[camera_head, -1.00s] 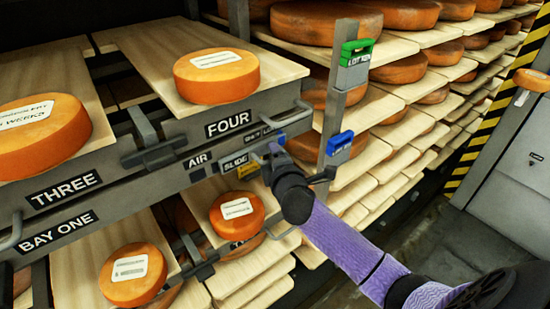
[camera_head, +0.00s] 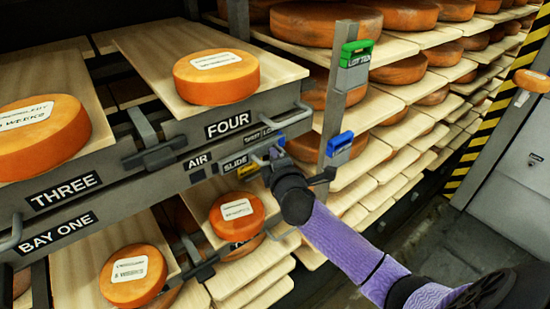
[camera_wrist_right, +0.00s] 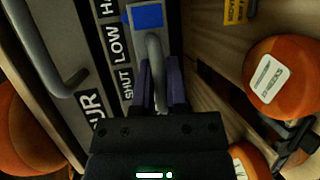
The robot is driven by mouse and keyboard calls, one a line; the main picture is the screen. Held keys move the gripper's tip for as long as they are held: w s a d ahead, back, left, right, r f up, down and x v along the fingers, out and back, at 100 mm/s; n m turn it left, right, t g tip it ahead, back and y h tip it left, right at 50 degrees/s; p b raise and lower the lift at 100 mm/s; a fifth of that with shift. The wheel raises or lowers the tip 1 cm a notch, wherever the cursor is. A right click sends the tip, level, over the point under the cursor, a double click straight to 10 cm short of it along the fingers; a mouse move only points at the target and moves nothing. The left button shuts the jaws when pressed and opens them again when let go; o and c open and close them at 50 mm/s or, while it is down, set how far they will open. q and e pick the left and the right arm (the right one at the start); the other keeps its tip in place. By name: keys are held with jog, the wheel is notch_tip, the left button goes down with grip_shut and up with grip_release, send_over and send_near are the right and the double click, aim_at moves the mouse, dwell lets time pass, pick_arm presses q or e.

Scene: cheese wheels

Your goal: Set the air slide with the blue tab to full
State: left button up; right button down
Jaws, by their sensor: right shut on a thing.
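The blue tab (camera_wrist_right: 148,15) sits on the air slide's rail, beside the lettering LOW and the start of a label reading HA, in the right wrist view. A grey curved handle (camera_wrist_right: 155,50) extends from the tab. My right gripper (camera_wrist_right: 158,85) is shut on this handle, with a purple finger on each side. In the head view the right gripper (camera_head: 272,152) is at the right end of the panel below FOUR, by the SLIDE label (camera_head: 235,163). A blue patch (camera_head: 280,138) shows beside it. The gripper hides much of the slide and its farther labels. My left gripper is not in view.
A yellow tab (camera_head: 248,170) is just left of the gripper. A post (camera_head: 335,100) with a green-topped holder (camera_head: 357,50) and a blue-topped holder (camera_head: 340,143) stands close on the right. Cheese wheels (camera_head: 216,76) lie on boards above and below the panel.

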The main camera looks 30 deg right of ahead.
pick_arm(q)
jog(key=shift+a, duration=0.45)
pick_arm(e)
jog(key=shift+f, duration=0.1)
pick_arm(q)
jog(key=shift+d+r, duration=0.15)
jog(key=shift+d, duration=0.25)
pick_arm(e)
jog(key=d, duration=0.7)
jog(key=shift+w+d, duration=0.3)
jog(key=shift+d, duration=0.1)
jog(key=c, duration=0.6)
grip_release()
jog(key=shift+d, duration=0.2)
jog(key=shift+c, duration=0.2)
jog(key=shift+a, duration=0.1)
pick_arm(q)
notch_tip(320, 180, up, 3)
jog(key=p, duration=0.3)
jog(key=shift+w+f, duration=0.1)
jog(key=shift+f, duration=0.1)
pick_arm(e)
jog(key=v, duration=1)
